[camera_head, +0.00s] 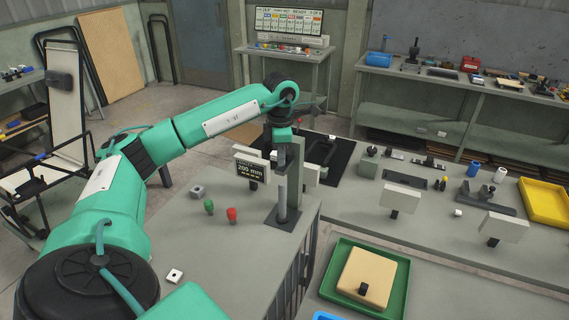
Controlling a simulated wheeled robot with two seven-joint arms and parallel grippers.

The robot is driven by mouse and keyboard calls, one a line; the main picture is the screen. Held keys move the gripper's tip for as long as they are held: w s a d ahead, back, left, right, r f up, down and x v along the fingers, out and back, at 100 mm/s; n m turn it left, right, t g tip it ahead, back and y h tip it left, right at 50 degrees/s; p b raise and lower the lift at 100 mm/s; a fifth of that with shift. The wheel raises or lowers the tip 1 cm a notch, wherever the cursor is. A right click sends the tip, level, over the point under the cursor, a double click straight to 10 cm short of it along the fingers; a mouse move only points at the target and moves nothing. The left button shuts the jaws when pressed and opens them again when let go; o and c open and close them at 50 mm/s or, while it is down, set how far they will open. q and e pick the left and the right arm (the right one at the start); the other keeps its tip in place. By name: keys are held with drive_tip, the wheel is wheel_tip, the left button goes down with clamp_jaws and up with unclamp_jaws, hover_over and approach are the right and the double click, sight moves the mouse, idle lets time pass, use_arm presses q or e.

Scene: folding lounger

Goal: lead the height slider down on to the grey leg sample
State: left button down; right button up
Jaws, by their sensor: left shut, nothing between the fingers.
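The height gauge has a grey-green upright column (297,172) on a dark base plate (284,219), at the corner of the near bench. The grey leg sample (282,197), a round upright tube, stands on that plate in front of the column. My left arm reaches in from the left, and my left gripper (283,157) points down just above the sample, beside the column. It is shut with nothing in it. The height slider is hard to pick out; the gripper and wrist cover that area. A dark display (251,170) left of the column reads 200 mm. My right gripper is out of view.
On the near bench (195,245) stand a green piece (209,206), a red piece (231,214) and a small grey block (197,191). A green tray (335,297) with a tan pad lies at lower right. The bench between these pieces and the front is mostly clear.

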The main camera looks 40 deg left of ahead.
sight(281, 168)
use_arm(q)
drive_tip(key=shift+f+b, duration=1.95)
drive_tip(key=shift+f, duration=0.95)
idle(0.9)
drive_tip(key=shift+r, duration=0.1)
idle(0.4)
drive_tip(key=shift+r+p, duration=2.6)
drive_tip(key=shift+r, duration=1.4)
drive_tip(key=shift+f, duration=0.1)
